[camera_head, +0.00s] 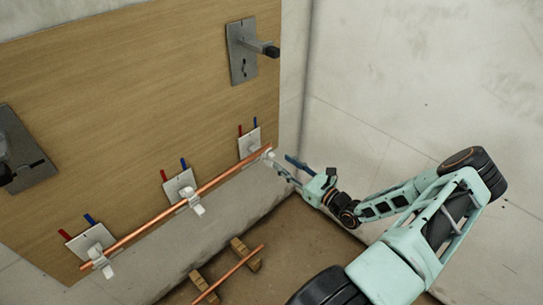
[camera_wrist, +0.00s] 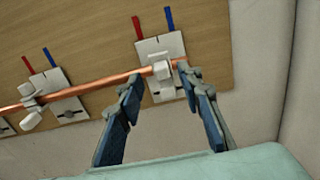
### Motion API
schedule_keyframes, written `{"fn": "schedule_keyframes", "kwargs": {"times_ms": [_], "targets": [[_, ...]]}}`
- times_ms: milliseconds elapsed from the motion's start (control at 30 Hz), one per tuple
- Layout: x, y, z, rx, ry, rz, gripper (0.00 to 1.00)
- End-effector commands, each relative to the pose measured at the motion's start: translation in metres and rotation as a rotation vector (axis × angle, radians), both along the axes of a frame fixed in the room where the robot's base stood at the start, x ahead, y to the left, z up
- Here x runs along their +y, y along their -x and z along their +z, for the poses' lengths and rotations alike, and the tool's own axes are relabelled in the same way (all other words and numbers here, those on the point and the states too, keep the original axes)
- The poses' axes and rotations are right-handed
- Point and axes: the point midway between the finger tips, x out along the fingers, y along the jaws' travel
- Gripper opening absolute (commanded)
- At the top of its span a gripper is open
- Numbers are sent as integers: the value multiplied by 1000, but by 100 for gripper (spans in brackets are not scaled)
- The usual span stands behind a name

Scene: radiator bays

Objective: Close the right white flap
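The right white flap (camera_wrist: 161,70) is a small white block in front of the copper pipe (camera_wrist: 90,86), at the right white bracket plate (camera_wrist: 172,45). In the head view the right flap (camera_head: 268,157) is small and partly covered by my gripper. I cannot tell whether it is fully closed. My gripper (camera_wrist: 160,79) is open, its two blue-grey fingers apart on either side of the flap, tips near the pipe. No clear contact shows. In the head view my gripper (camera_head: 284,164) reaches the pipe's right end from the right.
The middle white flap (camera_head: 194,205) and left white flap (camera_head: 103,266) hang below the pipe. Red and blue tabs stand above each bracket. A second copper pipe (camera_head: 230,275) lies on wooden blocks on the floor. A wall is close on the right.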

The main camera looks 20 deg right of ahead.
Motion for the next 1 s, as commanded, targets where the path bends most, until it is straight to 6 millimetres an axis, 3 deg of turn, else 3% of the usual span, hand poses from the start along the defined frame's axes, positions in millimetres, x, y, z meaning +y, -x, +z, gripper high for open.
{"fn": "schedule_keyframes", "kwargs": {"times_ms": [100,333,767,1000], "targets": [[9,-23,-2,-1,1,3,33],[21,-55,-2,1,0,2,33],[24,-66,0,2,1,1,33],[24,-65,0,1,0,1,8]]}}
